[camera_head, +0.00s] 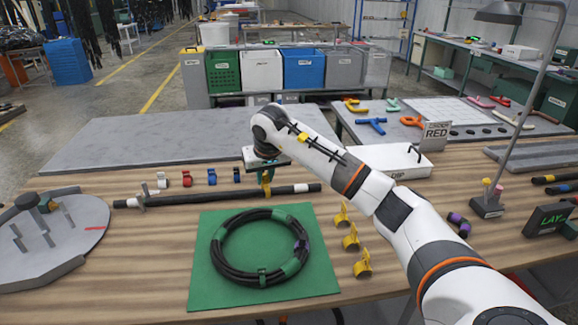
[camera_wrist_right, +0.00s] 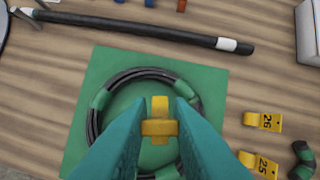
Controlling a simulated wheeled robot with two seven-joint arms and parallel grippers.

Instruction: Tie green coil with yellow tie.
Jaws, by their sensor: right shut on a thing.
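My right gripper (camera_head: 265,172) is over the table behind the mat in the head view. Its teal fingers (camera_wrist_right: 160,104) are shut on a yellow tie (camera_wrist_right: 159,128), which hangs below them in the head view (camera_head: 266,186). In the wrist view, the held tie appears over the ring's open middle. Its height above the coil is hard to judge. My left gripper is not in view.
Three yellow tagged ties (camera_head: 351,240) stand right of the mat. A straight black hose (camera_head: 220,197) lies behind it, with small red and blue clips beyond. A grey round fixture (camera_head: 60,255) is at left. A white box (camera_head: 395,160) and lamp (camera_head: 487,207) stand right.

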